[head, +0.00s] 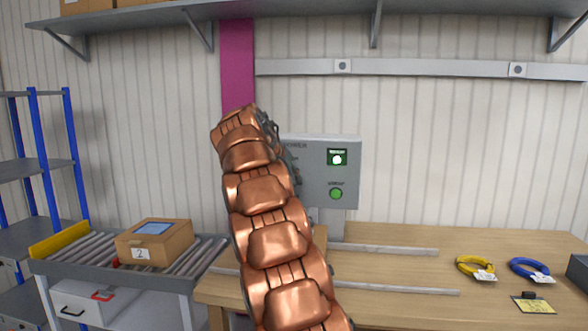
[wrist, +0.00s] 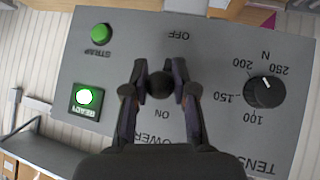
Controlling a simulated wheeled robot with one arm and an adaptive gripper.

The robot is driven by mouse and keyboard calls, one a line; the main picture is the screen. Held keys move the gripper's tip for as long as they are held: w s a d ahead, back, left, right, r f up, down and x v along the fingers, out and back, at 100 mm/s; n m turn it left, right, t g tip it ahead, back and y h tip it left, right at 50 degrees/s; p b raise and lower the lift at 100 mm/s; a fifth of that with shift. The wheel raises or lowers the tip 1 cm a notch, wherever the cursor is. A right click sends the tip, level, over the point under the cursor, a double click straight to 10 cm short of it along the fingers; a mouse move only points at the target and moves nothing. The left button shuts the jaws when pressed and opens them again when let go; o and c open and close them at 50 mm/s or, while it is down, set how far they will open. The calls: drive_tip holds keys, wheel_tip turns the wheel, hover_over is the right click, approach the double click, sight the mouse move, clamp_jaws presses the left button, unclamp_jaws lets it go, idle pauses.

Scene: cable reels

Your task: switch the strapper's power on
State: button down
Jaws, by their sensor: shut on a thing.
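The strapper's grey control box (head: 318,185) stands at the back of the bench, its left part hidden by my arm in the head view. In the wrist view its panel (wrist: 225,50) appears upside down. My gripper (wrist: 160,80) is shut on the dark round power knob (wrist: 160,86), with a finger on either side. The OFF and ON labels lie on opposite sides of the knob. Its pointer cannot be made out. The READY lamp (wrist: 88,97) glows white-green, and it is also lit in the head view (head: 337,158). My gripper is hidden in the head view.
The panel also has a green STRAP button (wrist: 102,33) and a black tension dial (wrist: 264,88). A yellow coil (head: 475,267) and a blue coil (head: 529,268) lie on the bench, right. A cardboard box (head: 155,243) sits on the roller conveyor, left.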

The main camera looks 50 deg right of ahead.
drive_tip(key=shift+w+d+r+y+p, duration=0.1)
drive_tip(key=shift+r+y+p, duration=0.4)
drive_tip(key=shift+p, duration=0.6)
drive_tip(key=shift+g+p, duration=0.3)
drive_tip(key=shift+p, duration=0.15)
drive_tip(key=c, duration=0.9)
unclamp_jaws()
drive_tip(key=w+v, duration=0.1)
drive_tip(key=v, duration=0.6)
drive_tip(key=shift+s+r, duration=0.2)
drive_tip(key=shift+s, duration=0.25)
